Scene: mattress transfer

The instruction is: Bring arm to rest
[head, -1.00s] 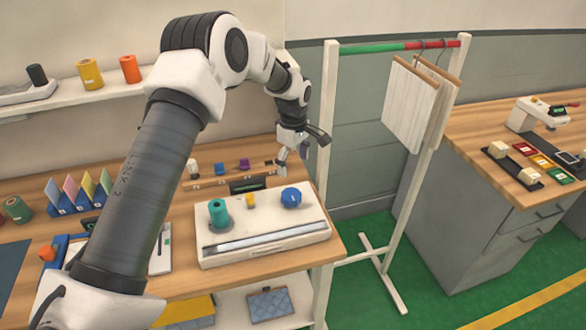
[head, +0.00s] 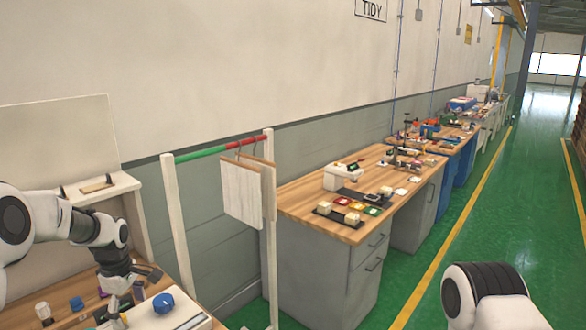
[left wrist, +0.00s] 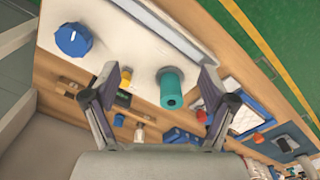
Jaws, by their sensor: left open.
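My left gripper (head: 122,302) is at the lower left of the head view, over the wooden workbench. It is open and empty in the left wrist view (left wrist: 160,80). Its fingers are spread towards a white panel (left wrist: 135,40) bearing a blue knob (left wrist: 73,39), a small yellow piece (left wrist: 153,75) and a teal cylinder (left wrist: 171,88). The teal cylinder shows between the fingers; I cannot tell how far below it is. The blue knob (head: 163,303) lies right of the gripper in the head view. Part of my right arm shows at the lower right; its gripper is out of view.
A rack (head: 176,225) with a green-and-red bar carries hanging white boards (head: 243,190). A grey workbench (head: 310,265) with a white device (head: 342,177) stands right of it. Green floor (head: 400,275) with yellow lines is open beyond.

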